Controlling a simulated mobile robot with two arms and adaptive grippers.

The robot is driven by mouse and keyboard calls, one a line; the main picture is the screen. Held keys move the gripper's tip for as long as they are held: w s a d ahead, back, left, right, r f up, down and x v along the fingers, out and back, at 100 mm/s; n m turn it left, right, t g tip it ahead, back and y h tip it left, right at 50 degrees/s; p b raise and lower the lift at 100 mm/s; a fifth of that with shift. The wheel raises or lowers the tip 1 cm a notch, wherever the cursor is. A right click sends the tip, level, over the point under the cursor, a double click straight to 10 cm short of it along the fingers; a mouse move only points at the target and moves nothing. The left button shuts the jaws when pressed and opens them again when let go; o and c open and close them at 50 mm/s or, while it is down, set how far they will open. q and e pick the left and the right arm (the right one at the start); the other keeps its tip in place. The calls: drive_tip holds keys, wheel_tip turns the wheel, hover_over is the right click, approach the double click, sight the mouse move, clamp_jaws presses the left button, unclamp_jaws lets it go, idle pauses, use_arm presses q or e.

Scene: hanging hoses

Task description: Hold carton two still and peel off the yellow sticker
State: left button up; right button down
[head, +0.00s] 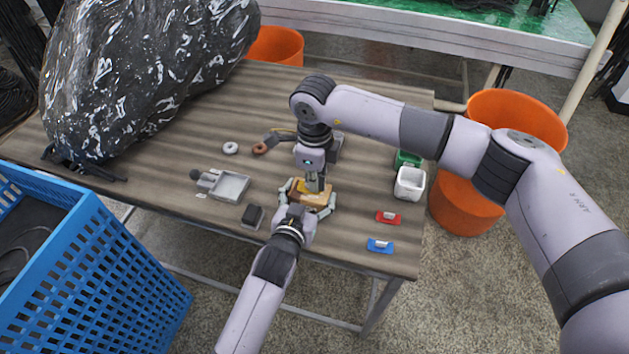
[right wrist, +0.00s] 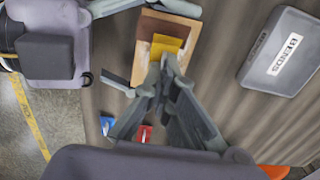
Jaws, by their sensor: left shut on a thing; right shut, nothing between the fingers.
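A flat tan-and-brown carton (head: 315,200) lies on the table near the front edge; no number is readable on it. It also shows in the right wrist view (right wrist: 145,62). A yellow sticker (right wrist: 172,42) is on its top face. My left gripper (head: 306,194) is shut on the carton, with one finger on either side. My right gripper (right wrist: 165,62) is shut and empty, pointing down at the carton. Its fingertips are at the near edge of the sticker; I cannot tell whether they touch it. In the head view the right gripper (head: 314,188) partly hides the carton.
A grey box labelled BENDS (right wrist: 283,50) is beside the carton. A blue crate (head: 95,270) stands front left.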

drive_tip(key=shift+r, duration=0.55)
drive_tip(key=shift+r, duration=2.95)
use_arm(q)
drive_tip(key=o, duration=1.2)
drive_tip(key=shift+o, duration=0.2)
drive_tip(key=v, duration=1.2)
